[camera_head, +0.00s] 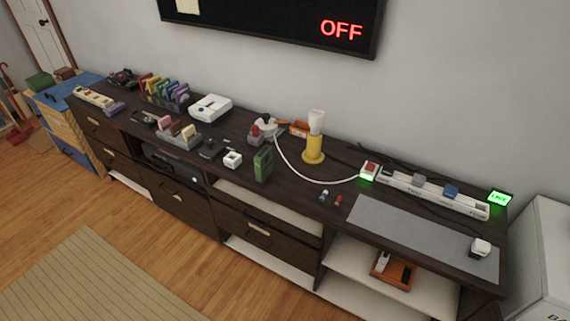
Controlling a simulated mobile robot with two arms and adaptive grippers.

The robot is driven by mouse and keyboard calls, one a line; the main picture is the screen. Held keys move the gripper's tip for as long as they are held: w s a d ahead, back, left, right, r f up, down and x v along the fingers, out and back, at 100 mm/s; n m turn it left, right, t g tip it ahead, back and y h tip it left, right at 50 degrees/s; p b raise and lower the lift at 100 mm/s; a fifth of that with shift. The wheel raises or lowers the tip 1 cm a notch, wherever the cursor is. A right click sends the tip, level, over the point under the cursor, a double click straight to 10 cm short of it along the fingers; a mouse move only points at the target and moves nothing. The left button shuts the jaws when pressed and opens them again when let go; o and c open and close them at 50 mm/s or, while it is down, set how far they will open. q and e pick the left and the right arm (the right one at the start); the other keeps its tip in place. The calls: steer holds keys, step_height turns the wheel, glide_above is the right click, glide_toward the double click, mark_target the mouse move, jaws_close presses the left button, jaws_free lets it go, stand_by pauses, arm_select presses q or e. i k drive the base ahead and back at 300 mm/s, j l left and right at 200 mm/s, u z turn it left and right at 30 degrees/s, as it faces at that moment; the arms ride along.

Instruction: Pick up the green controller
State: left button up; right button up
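A green upright block-like object (263,164) stands near the front edge of the dark wooden console (335,235), about mid-length. It may be the green controller, but it is too small to tell for certain. Several coloured upright items (165,90), one of them green, stand in a row at the left back of the console; I cannot tell whether any of these is a controller. Neither of my grippers is in view.
A white console (211,107), a small white item (232,159) and a yellow lamp-like object (313,151) stand around the green object. A white cable runs to a power strip (430,193). A grey mat (420,238) lies at right. The wooden floor in front is open.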

mark_target(264, 159)
steer(key=i+j+z, duration=0.25)
steer(key=j+z, duration=0.25)
steer(key=i+j+z, duration=0.15)
steer(key=j+z, duration=0.15)
steer(key=j, duration=0.1)
